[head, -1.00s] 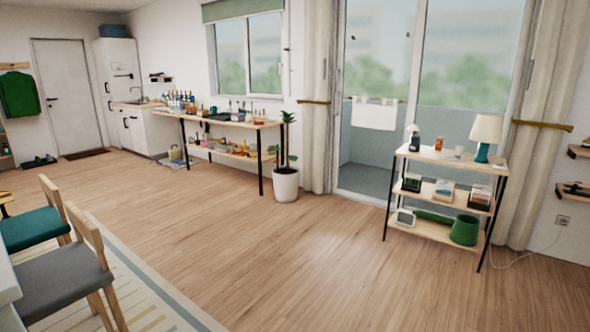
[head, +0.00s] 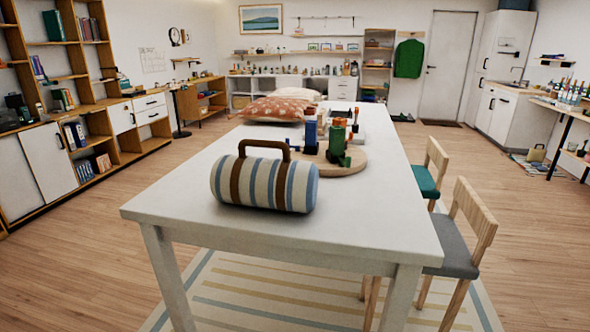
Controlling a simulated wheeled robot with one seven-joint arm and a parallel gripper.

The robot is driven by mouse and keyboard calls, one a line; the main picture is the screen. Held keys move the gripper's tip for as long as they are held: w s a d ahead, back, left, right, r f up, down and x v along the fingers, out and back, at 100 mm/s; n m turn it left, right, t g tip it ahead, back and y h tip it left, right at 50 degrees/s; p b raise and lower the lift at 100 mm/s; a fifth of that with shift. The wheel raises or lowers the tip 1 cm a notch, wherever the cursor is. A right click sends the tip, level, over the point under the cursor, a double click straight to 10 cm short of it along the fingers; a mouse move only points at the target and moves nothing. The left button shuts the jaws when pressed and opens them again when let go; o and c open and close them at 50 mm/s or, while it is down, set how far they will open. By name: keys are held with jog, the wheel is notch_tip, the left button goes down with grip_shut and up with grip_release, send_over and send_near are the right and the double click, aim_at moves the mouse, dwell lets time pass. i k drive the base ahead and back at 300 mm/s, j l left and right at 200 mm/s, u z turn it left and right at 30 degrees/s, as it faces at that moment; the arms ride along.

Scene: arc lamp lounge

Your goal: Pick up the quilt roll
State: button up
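The quilt roll (head: 264,186) is a striped cylinder in cream, blue and brown with a brown carrying handle on top. It lies on its side near the front left of the white table (head: 368,222) in the head view. Nothing is touching it from above. My gripper is not in view.
Behind the roll, a round wooden board (head: 340,161) holds several bottles and small items. A patterned orange cushion (head: 278,108) lies farther back. Chairs with a grey seat (head: 460,255) and a teal seat (head: 422,182) stand at the right. The floor at left is clear.

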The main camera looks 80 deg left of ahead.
aim_at(286, 183)
jog(key=k+l+u, duration=0.1)
jog(key=u, duration=2.5)
